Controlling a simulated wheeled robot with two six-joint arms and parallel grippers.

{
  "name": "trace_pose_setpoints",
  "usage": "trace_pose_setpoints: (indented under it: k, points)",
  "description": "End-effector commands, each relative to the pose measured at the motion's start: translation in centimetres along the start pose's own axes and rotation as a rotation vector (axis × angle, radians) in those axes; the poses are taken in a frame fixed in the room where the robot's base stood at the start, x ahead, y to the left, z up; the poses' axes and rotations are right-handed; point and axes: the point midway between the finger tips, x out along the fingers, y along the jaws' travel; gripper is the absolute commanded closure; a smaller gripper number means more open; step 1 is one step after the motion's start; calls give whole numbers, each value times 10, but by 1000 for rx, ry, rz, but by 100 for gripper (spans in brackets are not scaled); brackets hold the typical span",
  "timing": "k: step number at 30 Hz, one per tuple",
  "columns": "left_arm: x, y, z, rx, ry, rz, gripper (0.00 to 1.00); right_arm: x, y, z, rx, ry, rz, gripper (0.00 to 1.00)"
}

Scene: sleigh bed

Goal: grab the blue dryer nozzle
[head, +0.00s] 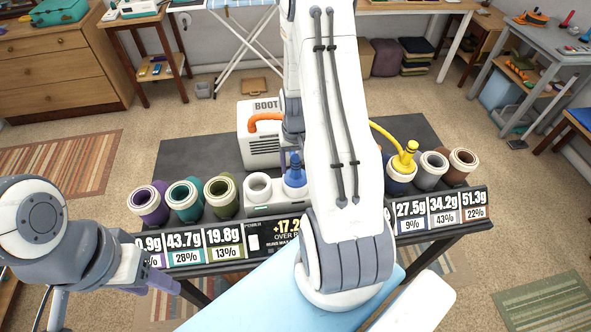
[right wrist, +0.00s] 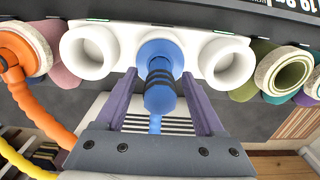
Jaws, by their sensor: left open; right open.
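The blue dryer nozzle (head: 295,172) stands in a white holder (head: 258,208) on the dark bench, beside my right arm in the head view. In the right wrist view the blue nozzle (right wrist: 159,92) sits in the middle socket, between two empty white sockets. My right gripper (right wrist: 159,78) is open, with one purple-grey finger on each side of the nozzle; contact cannot be told. My left gripper (head: 158,280) is open at the lower left, away from the nozzle.
A yellow nozzle (head: 404,160) on a yellow hose stands to the right. Several rolled cups, such as the teal one (head: 184,198), line the bench behind weight displays (head: 440,208). A white dryer box (head: 260,148) with an orange hose (head: 264,119) stands behind.

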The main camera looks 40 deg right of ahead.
Motion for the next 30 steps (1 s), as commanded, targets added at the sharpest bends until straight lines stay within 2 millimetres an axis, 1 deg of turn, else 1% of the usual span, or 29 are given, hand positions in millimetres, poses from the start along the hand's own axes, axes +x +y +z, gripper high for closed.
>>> trace_pose_setpoints:
  k: [1,4,11,12,14,15,17,18,26,30]
  points:
    - [-3,0,0,0,0,0,50,5,0,1,0,-4,0,30]
    - [-4,0,0,1,0,0,50,11,0,0,0,0,0,30]
    - [-3,0,0,1,0,0,50,13,0,0,0,1,0,30]
    - [-3,0,0,1,0,0,50,13,0,0,0,1,0,37]
    - [-3,0,0,1,0,0,50,13,0,0,0,1,0,60]
    - [-3,0,0,1,0,0,50,13,0,0,0,1,0,75]
    - [-3,0,0,1,0,0,50,13,0,0,0,1,0,98]
    - [-3,0,0,1,0,0,50,13,0,0,0,1,0,100]
    - [-3,0,0,0,0,0,50,12,0,0,0,1,0,100]
    - [-1,0,0,0,0,0,50,8,0,-1,0,4,0,100]
